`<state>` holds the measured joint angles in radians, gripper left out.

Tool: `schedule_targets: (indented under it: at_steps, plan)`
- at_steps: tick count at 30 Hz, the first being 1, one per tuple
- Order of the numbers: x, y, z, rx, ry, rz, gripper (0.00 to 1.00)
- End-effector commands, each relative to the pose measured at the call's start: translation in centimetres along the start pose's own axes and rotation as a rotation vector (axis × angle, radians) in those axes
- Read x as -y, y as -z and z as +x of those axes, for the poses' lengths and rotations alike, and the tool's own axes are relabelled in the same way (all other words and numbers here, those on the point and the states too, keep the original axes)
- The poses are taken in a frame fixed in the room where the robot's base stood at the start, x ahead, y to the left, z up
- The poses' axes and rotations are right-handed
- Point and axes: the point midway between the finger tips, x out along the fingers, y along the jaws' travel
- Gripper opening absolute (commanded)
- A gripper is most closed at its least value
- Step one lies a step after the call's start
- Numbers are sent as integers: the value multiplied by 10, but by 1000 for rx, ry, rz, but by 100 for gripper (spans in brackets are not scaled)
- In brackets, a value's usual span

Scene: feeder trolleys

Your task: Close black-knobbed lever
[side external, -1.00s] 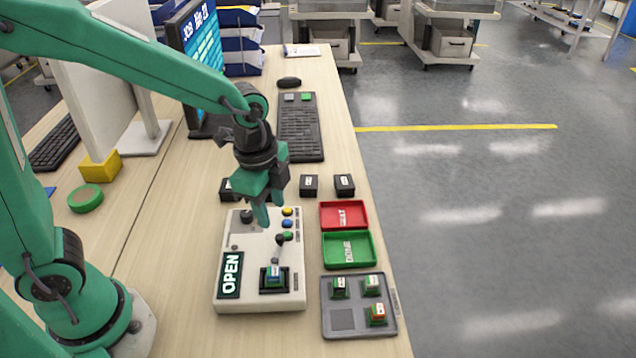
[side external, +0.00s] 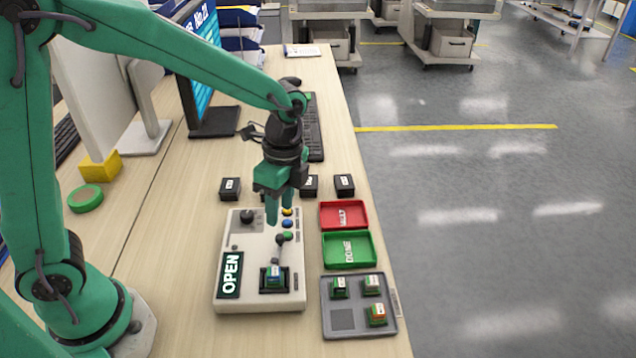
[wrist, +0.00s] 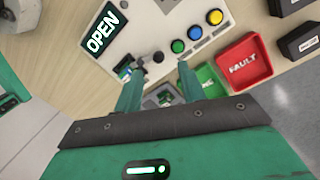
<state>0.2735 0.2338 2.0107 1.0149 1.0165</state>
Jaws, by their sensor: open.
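The lever's black knob (side external: 281,239) stands above the pale control box (side external: 240,301), on a rod slanting up from beside the socket with a blue-and-green block (side external: 275,278). The sign (side external: 230,274) reads OPEN. My gripper (side external: 280,218) is open and empty above the box, pointing down, its fingertips just above and behind the knob in the side view. In the wrist view the black knob (wrist: 157,57) appears between and slightly beyond the two fingertips (wrist: 158,70); I see no contact. The block is partly hidden by the left finger there.
Yellow, blue and green buttons (side external: 288,223) sit close to the knob, and another black knob (side external: 246,216) is at the box's back left. A red FAULT tray (side external: 364,216), a green tray (side external: 373,252) and a grey block tray (side external: 389,325) stand on the right. Black blocks (side external: 344,185) lie behind.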

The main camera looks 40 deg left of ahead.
Motion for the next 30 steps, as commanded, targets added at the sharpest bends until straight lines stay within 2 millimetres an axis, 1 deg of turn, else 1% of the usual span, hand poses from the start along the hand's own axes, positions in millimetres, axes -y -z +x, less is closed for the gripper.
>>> schedule_targets:
  at_steps: [9,15,20,27,29,30]
  plan:
    - [-2,2,39,2,-2,1,40]
    - [-3,4,57,2,0,0,40]
    - [-3,4,62,1,1,0,40]
    - [-3,4,62,1,2,0,40]
    - [-3,4,62,1,2,0,28]
    - [-3,4,62,1,2,0,20]
